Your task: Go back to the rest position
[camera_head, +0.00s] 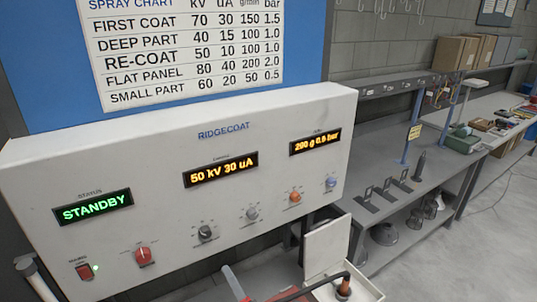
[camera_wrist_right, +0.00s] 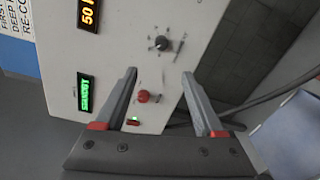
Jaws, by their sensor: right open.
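My right gripper (camera_wrist_right: 158,73) is open and empty in the right wrist view, its two grey fingers with red bases spread apart. Between and beyond them is the white control panel (camera_wrist_right: 190,25), with a red knob (camera_wrist_right: 144,96) seen between the fingers. My left gripper is not in view.
The panel's status display (camera_head: 93,206) reads STANDBY. An open white box (camera_head: 327,248) sits below the panel's right end. A grey workbench (camera_head: 400,212) with hooks and boxes runs along the right wall. Open floor (camera_head: 490,235) lies at the right.

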